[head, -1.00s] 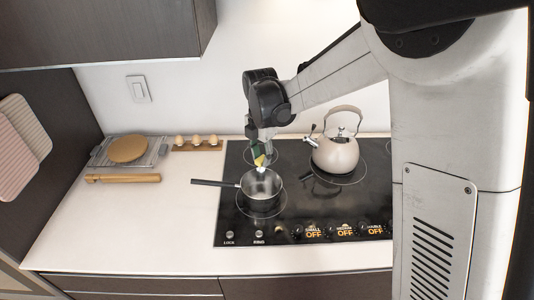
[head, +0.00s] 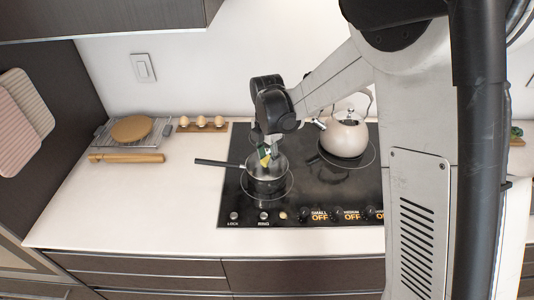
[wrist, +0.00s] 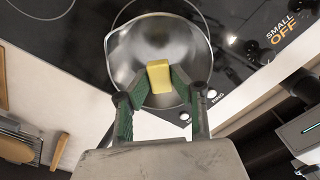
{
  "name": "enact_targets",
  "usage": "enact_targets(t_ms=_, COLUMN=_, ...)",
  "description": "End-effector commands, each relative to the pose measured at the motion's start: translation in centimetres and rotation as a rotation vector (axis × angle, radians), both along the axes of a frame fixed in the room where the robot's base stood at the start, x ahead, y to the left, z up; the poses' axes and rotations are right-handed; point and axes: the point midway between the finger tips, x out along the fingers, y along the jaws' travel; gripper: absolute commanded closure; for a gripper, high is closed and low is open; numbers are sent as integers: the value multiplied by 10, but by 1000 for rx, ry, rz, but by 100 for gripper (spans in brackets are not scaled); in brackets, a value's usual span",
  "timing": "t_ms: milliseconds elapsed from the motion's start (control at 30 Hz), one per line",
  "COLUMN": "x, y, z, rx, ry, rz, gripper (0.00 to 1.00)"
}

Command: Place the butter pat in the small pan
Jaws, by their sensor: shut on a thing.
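The small pan (head: 268,182) is a grey metal pot with a dark handle pointing left, on the front left burner of the black cooktop. In the wrist view the pan's open bowl (wrist: 128,52) lies beneath my gripper. My gripper (head: 264,156) points down at the pan's opening. In the wrist view its green-padded fingers (wrist: 159,82) are shut on the yellow butter pat (wrist: 159,75), a small block seen against the pan's interior. The butter pat shows as a small yellow patch in the head view (head: 264,161). Its exact height relative to the rim is hard to tell.
A cream kettle (head: 345,136) stands on the back burner to the right. The counter's left front (head: 140,205) is clear.

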Motion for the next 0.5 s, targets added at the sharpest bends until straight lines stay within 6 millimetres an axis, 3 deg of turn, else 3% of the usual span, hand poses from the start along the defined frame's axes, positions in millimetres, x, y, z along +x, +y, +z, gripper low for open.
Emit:
enact_targets(t_ms=200, x=0, y=0, z=-18, rx=0, ry=0, rz=0, gripper=93)
enact_targets(t_ms=500, x=0, y=0, z=-24, rx=0, ry=0, rz=0, gripper=93)
